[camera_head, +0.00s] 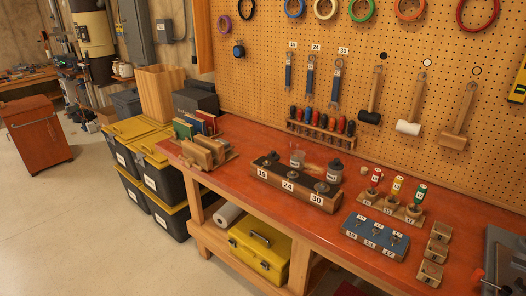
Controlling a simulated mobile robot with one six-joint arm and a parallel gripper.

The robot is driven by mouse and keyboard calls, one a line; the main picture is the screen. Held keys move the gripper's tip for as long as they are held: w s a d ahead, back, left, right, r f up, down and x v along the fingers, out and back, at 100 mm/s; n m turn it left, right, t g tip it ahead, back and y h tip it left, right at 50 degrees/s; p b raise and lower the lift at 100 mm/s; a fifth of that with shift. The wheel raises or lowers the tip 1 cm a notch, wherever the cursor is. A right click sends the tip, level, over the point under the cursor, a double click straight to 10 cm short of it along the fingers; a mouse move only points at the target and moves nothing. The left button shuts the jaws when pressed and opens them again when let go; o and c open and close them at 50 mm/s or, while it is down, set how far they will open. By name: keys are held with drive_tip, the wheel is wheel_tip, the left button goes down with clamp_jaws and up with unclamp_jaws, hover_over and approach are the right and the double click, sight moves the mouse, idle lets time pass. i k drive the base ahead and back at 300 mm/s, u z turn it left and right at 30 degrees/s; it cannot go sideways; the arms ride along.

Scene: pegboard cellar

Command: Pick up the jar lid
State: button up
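My gripper is not in view.
To the right stand a rack of coloured-handled tools (397,209), a blue tray (374,236) and small wooden blocks (432,252). A wooden holder with books (203,150) is at the left end. The pegboard (270,35) rises behind. Yellow-lidded bins (150,165) stand left of the bench.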

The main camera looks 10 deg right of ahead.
sight(273, 156)
drive_tip(key=u, duration=0.65)
drive_tip(key=i, duration=0.95)
drive_tip(key=u, duration=0.55)
